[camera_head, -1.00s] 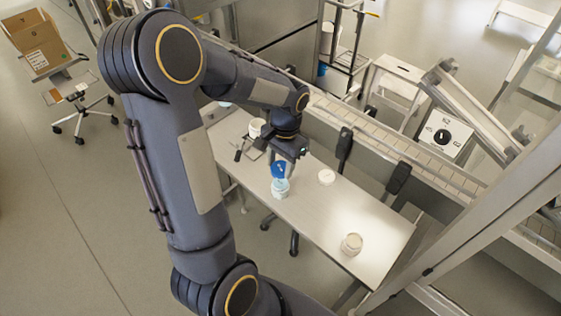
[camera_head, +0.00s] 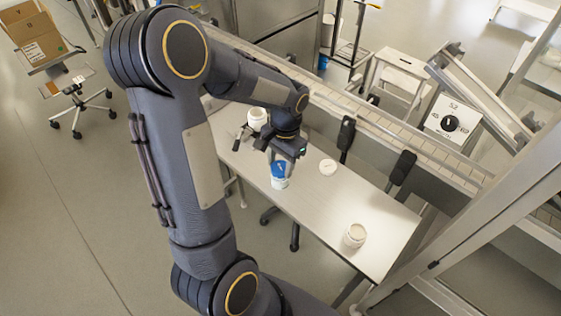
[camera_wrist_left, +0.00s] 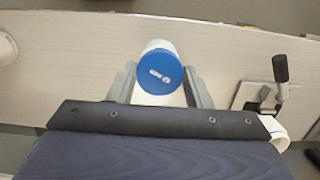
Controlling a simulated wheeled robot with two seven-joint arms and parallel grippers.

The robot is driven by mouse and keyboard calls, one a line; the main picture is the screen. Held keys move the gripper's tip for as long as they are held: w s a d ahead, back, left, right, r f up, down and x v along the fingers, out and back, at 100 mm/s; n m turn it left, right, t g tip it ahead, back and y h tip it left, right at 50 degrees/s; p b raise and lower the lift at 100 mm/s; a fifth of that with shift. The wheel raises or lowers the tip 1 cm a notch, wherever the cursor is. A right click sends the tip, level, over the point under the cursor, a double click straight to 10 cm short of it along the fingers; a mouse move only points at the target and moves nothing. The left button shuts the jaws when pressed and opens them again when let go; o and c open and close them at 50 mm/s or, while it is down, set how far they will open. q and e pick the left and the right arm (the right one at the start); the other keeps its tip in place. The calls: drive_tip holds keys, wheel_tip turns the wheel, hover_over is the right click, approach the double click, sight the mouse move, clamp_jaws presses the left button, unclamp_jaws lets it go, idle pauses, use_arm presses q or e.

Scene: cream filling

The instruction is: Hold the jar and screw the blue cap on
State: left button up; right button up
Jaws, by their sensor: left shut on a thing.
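The blue cap (camera_head: 279,168) sits at the top of the white jar (camera_head: 280,183), near the front edge of the table. My left gripper (camera_head: 279,160) is shut on the blue cap from above. In the left wrist view, the blue cap (camera_wrist_left: 160,73) lies between the two fingers of my left gripper (camera_wrist_left: 160,82), with a printed mark on its top. Part of the white jar (camera_wrist_left: 160,45) shows behind it. Whether the cap is threaded tight cannot be told. My right gripper is not in view.
A white lid (camera_head: 328,167) lies on the table (camera_head: 310,205) to the right. Another white jar (camera_head: 355,235) stands near the table's right end. A third white container (camera_head: 257,118) stands behind my left wrist. A clamp with a black handle (camera_wrist_left: 281,69) is beside the gripper.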

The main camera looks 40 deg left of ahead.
sight(283, 165)
use_arm(q)
drive_tip(key=shift+f+b, duration=0.6)
drive_tip(key=shift+f, duration=0.2)
idle(0.4)
drive_tip(key=o, duration=1)
drive_tip(key=shift+r, duration=0.15)
drive_tip(key=r, duration=0.5)
drive_tip(key=w+r, duration=0.1)
drive_tip(key=r, duration=0.1)
drive_tip(key=shift+r, duration=0.2)
drive_tip(key=shift+s+d+r, duration=0.15)
drive_tip(key=shift+r, duration=0.1)
drive_tip(key=s+d+r+n+t+h, duration=0.1)
drive_tip(key=s+d+t, duration=0.1)
drive_tip(key=s, duration=0.3)
drive_tip(key=s+d+r+n+t+h, duration=0.1)
drive_tip(key=s+d+t, duration=0.1)
drive_tip(key=s+d, duration=0.3)
drive_tip(key=s+d+r+t+h, duration=0.1)
drive_tip(key=s+d+r+t, duration=0.1)
drive_tip(key=s, duration=0.3)
drive_tip(key=shift+d+n+t+h, duration=0.4)
drive_tip(key=shift+d+t, duration=0.1)
drive_tip(key=shift+d, duration=0.35)
